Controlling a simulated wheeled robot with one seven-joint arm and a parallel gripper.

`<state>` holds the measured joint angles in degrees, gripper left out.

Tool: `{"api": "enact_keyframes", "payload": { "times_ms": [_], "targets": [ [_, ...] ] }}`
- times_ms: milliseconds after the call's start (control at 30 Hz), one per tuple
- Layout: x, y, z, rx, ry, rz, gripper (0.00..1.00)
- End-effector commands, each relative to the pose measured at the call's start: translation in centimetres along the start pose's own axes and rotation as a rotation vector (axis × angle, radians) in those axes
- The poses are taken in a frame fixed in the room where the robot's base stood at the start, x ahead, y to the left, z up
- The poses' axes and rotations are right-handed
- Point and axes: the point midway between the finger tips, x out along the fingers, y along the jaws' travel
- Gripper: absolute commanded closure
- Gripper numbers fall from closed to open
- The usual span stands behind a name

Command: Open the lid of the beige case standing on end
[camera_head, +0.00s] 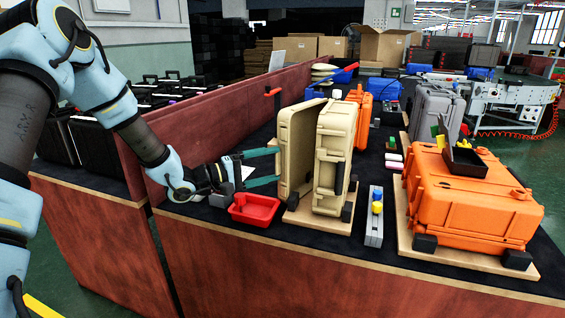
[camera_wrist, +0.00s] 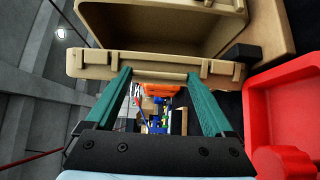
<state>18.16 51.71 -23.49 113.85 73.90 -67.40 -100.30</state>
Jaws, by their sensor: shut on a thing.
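The beige case (camera_head: 333,150) stands on end on a wooden board (camera_head: 318,222), and its lid (camera_head: 300,140) is apart from the body at the left, with a gap between them. The lid's edge (camera_wrist: 90,58) and the hollow inside also show in the wrist view. My gripper (camera_head: 279,165) comes from the left, its two teal fingers reaching the lid. In the wrist view my gripper (camera_wrist: 159,77) has its fingertips at the lid's edge, shut on it with the fingers well spaced. The exact contact at the tips is partly hidden.
A red tray (camera_head: 254,209) sits just below my gripper. A grey strip with a yellow part (camera_head: 376,208) and an orange case (camera_head: 470,205) stand at the right. A wooden partition (camera_head: 240,105) runs behind my arm.

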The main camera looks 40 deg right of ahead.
Motion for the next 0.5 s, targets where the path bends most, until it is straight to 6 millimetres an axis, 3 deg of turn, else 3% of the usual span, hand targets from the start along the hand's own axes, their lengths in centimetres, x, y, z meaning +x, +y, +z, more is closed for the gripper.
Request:
{"api": "enact_keyframes", "payload": {
  "times_ms": [33,200,500],
  "targets": [
    [-0.3,0.3,-1.2,0.001,0.01,-0.001,1.0],
    [-0.7,0.2,-3.4,0.001,0.01,0.0,1.0],
    [-0.7,0.1,-5.2,0.002,0.006,0.001,1.0]
  ]
}}
